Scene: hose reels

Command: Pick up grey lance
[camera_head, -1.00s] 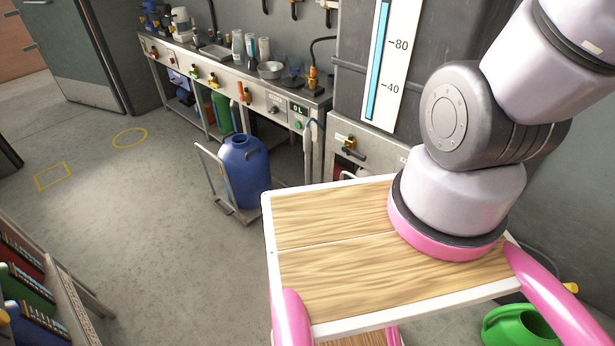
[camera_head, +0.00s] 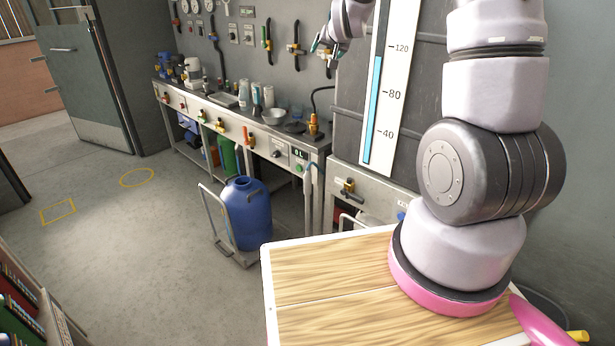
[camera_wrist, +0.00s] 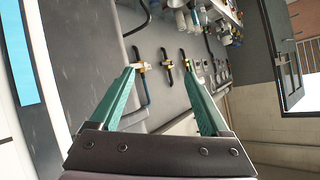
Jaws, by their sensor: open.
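My gripper (camera_head: 320,46) is at the top of the head view, raised in front of the wall beside the level gauge. In the wrist view its two teal fingers (camera_wrist: 159,67) are spread apart with nothing between them. A slim grey wand-like piece (camera_head: 309,190) hangs upright at the right end of the bench, well below my gripper. It may be the grey lance, but it is too small to be sure. I cannot pick out a lance in the wrist view.
A steel bench (camera_head: 240,135) with bottles and valves runs along the wall. A blue drum (camera_head: 247,215) on a trolley stands before it. Valves with hoses (camera_head: 293,45) are on the wall. A dark tank with a white level gauge (camera_head: 388,85) stands right. Left floor is mostly clear.

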